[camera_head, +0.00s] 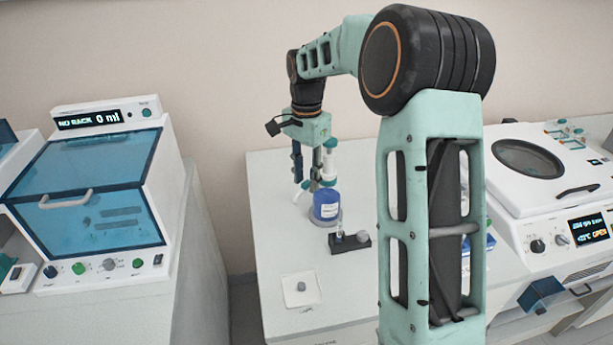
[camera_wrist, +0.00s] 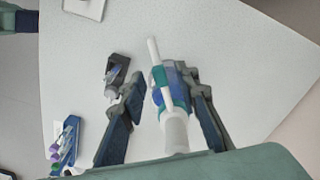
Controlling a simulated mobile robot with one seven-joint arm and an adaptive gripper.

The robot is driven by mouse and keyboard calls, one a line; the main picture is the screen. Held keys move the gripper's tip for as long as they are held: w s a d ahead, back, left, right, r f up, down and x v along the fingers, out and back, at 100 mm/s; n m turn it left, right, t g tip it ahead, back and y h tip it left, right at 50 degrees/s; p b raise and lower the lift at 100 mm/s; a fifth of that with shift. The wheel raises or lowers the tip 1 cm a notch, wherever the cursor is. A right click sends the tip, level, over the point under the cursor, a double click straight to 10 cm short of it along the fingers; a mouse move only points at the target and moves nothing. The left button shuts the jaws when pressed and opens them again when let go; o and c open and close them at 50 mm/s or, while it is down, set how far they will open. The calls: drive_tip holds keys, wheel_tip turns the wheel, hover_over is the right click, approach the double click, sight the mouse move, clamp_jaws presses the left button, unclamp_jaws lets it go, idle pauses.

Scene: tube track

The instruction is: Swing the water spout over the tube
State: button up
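The water dispenser is a bottle of blue liquid (camera_head: 326,206) with a white and green pump head, standing on the bench. In the wrist view its white spout (camera_wrist: 153,52) points up the picture, away from my gripper. The tube (camera_head: 340,232) stands upright in a small black holder (camera_head: 357,241) beside the bottle. In the wrist view the holder (camera_wrist: 119,64) is left of the spout, so the spout is not over the tube. My gripper (camera_wrist: 164,82) is open, its fingers on either side of the pump head. The right finger is close to it; contact is unclear.
A white square pad with a grey cap (camera_head: 301,288) lies near the bench front. A rack with coloured caps (camera_wrist: 62,150) is at lower left in the wrist view. A centrifuge (camera_head: 530,165) stands right, a blue-lidded machine (camera_head: 90,190) left. My arm hides part of the bench.

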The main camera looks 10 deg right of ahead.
clamp_jaws()
idle(0.4)
drive_tip(key=shift+s+d, duration=0.1)
drive_tip(key=s+d+n, duration=0.3)
drive_tip(key=d+n, duration=0.3)
drive_tip(key=n, duration=0.5)
drive_tip(key=shift+s+d+p, duration=0.15)
drive_tip(key=shift+d+p, duration=0.25)
idle(0.4)
